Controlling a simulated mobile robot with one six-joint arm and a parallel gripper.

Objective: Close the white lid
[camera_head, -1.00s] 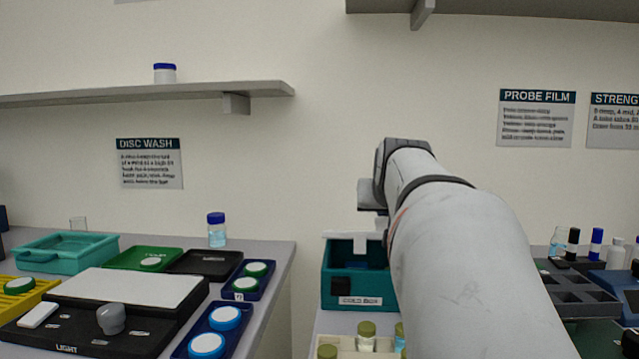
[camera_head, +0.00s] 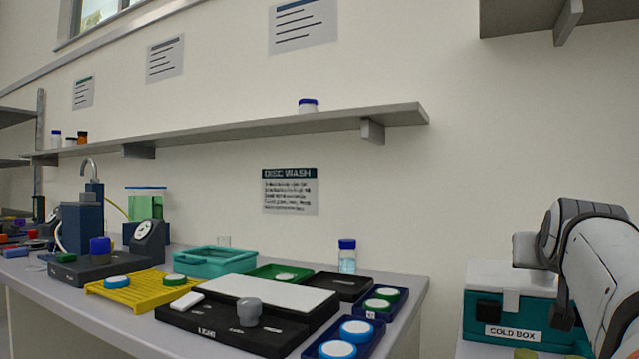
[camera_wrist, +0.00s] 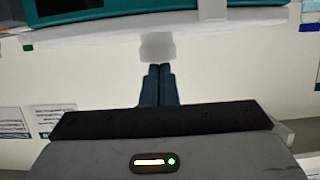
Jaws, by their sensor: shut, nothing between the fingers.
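The teal cold box (camera_head: 480,308) stands at the right in the head view. Its white lid (camera_head: 490,275) lies over the top, with a white tab (camera_head: 511,301) hanging over the front; no open gap shows. In the wrist view, the lid (camera_wrist: 100,33) is a white band against the teal box (camera_wrist: 110,8), its tab (camera_wrist: 157,46) in the middle. My gripper (camera_wrist: 158,70) is shut and empty, its fingertips close to the tab; I cannot tell whether they touch. In the head view, my arm hides the box's right side.
The left bench holds a black light box with a white panel (camera_head: 265,293), a yellow rack (camera_head: 135,293), a teal tray (camera_head: 212,265) and a blue-capped bottle (camera_head: 347,258). A wall shelf (camera_head: 250,127) runs above. A gap separates this bench from the cold box.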

